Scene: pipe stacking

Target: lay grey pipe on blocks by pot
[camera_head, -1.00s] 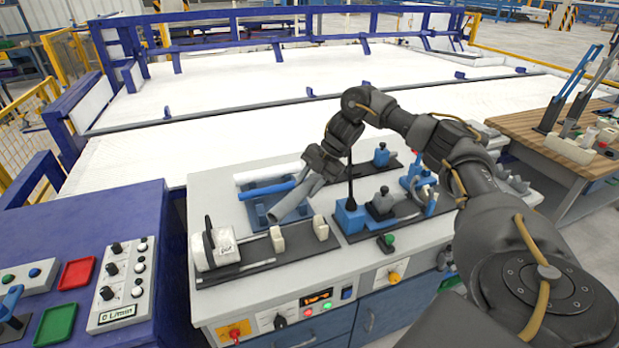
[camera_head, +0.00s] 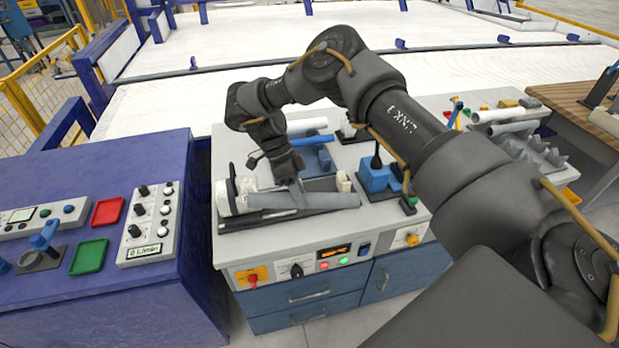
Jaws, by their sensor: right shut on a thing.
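The grey pipe (camera_head: 325,201) lies roughly level across the picture, over the dark base plate (camera_head: 290,222). My right gripper (camera_head: 296,192) points down and is shut on the middle of the pipe. The pipe's left end is in front of the white pot (camera_head: 226,199). One cream block (camera_head: 343,182) shows just behind the pipe's right end; the other block is hidden behind the gripper and pipe. I cannot tell whether the pipe touches the blocks. My left gripper is not in view.
A blue rack (camera_head: 322,160) with a blue pipe (camera_head: 317,141) and a white pipe (camera_head: 308,126) stands behind. A blue fixture (camera_head: 377,178) with a black lever is close on the right. A control box (camera_head: 152,225) sits on the blue cabinet at left.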

